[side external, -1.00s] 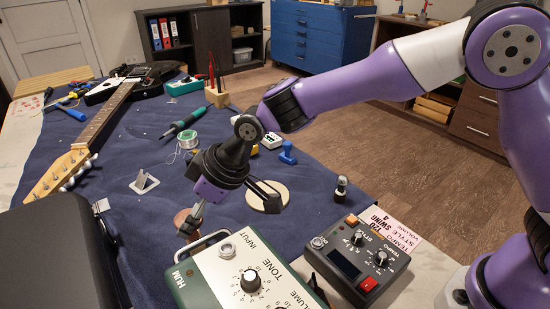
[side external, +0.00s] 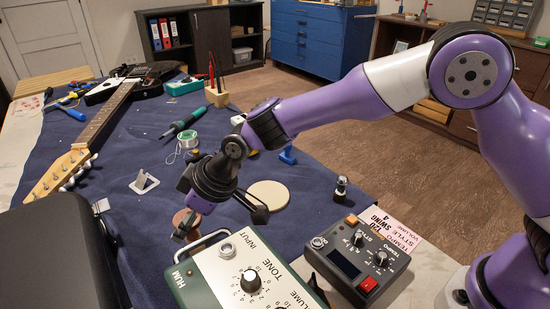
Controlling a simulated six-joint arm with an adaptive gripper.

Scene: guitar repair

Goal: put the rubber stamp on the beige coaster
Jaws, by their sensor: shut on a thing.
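A brown, round-topped object (side external: 181,217), seemingly the rubber stamp, stands on the blue cloth behind the green and cream pedal. The pedal and my gripper hide most of it. My gripper (side external: 220,222) is tilted down at it, behind the pedal's top edge. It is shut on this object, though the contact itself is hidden. The round beige coaster (side external: 268,194) lies flat and bare on the cloth, just right of my gripper.
The green and cream pedal (side external: 245,275) and a dark pedal (side external: 357,262) stand in front. A small dark and silver item (side external: 341,187) stands right of the coaster. A blue knobbed object (side external: 287,155) stands behind it.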

